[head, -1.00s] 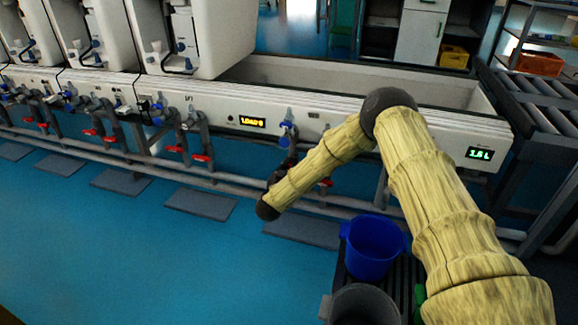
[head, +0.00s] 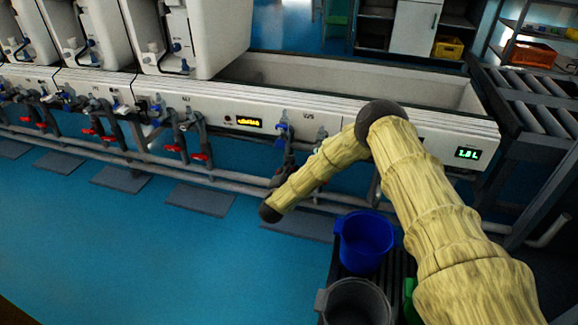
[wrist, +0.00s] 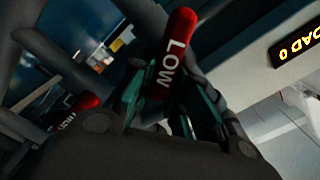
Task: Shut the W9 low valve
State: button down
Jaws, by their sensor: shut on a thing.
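In the wrist view a red valve handle (wrist: 177,45) with white letters LOW stands between the fingers of my gripper (wrist: 172,92). The gripper is shut on the handle, with a green-edged finger on each side of it. The handle leans slightly to the right in that view. The station number of this valve cannot be read. In the head view my forearm hides this handle and most of the gripper. Blue-handled valves (head: 284,141) show on the bench front just beyond the forearm.
A second red handle (wrist: 80,103) is close by at left in the wrist view. A lit display (wrist: 296,52) is at upper right. In the head view, a blue bucket (head: 364,242) and a grey bucket (head: 356,303) stand near my arm. Blue floor at left is clear.

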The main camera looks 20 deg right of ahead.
jog(key=m, duration=0.2)
jog(key=f+m, duration=0.1)
jog(key=m, duration=0.1)
jog(key=shift+s+d, duration=0.1)
jog(key=shift+d, duration=0.15)
jog(key=shift+f+m, duration=0.25)
jog(key=shift+m, duration=0.95)
jog(key=c, duration=1.4)
grip_release()
jog(key=shift+o, duration=0.2)
jog(key=v, duration=1.2)
